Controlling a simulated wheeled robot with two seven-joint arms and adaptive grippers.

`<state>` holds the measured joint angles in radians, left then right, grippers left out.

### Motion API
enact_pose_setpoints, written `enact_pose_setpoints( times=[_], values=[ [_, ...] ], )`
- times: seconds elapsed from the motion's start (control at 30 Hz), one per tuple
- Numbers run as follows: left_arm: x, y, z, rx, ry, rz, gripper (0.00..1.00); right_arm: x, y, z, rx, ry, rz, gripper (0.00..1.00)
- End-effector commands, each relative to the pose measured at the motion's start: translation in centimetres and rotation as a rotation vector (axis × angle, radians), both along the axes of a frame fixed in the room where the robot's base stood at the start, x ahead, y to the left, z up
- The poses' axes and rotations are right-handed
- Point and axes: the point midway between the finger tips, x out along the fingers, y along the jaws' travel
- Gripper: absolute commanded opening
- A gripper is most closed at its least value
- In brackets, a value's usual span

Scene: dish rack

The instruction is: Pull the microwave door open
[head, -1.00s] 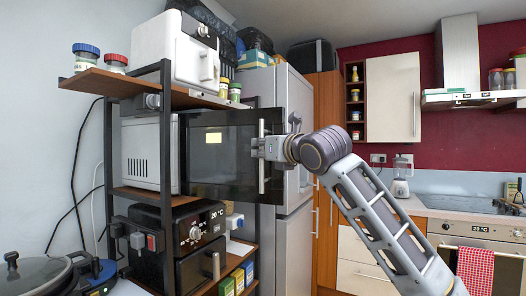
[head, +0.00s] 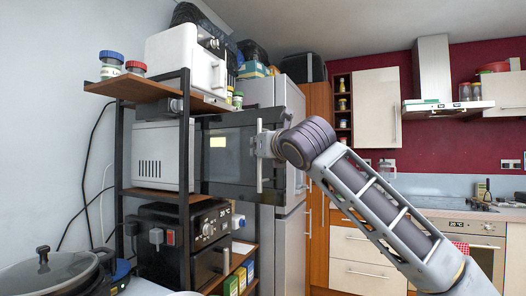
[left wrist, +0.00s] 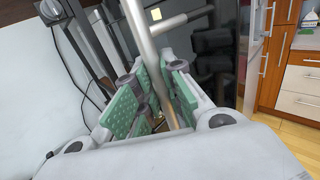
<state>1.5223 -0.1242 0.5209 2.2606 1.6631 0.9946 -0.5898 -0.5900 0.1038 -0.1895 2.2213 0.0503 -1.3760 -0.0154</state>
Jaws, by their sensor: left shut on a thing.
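The microwave (head: 161,155) sits on the middle shelf of the rack, its vented side facing me. Its dark glass door (head: 230,172) shows at an angle and appears swung out from the body. The upright bar handle (head: 259,178) is on the door's face; the bar also shows in the left wrist view (left wrist: 143,38). My left gripper (head: 264,144) is shut on the handle, near its upper part. In the left wrist view its green-padded fingers (left wrist: 155,98) close around the bar. My right gripper is not in view.
A black oven (head: 185,240) stands on the shelf below, and a white appliance (head: 178,60) above. Jars stand on the top shelf. The fridge (head: 292,100) is behind the door. A lidded pan (head: 45,275) is at the lower left. Floor shows at the right of the left wrist view.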

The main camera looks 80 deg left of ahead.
Motion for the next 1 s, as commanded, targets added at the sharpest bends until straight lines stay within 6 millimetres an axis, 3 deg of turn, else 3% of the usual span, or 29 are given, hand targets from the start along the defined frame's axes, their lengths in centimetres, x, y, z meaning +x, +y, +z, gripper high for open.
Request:
enact_pose_setpoints(
  times=[0.3, 0.33, 0.5, 1.0],
  values=[
    [-0.44, -0.14, 0.16, 0.004, 0.000, 0.008, 0.00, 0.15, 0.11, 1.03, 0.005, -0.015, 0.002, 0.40],
    [-0.43, -0.13, 0.16, 0.004, 0.000, 0.008, 0.15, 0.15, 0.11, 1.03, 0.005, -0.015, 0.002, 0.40],
    [-0.41, -0.11, 0.10, 0.002, 0.000, 0.008, 0.33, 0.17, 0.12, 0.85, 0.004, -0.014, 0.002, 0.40],
    [-0.21, -0.82, 0.04, 0.001, 0.001, 0.007, 0.33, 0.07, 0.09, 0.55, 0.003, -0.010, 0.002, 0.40]
  ],
)
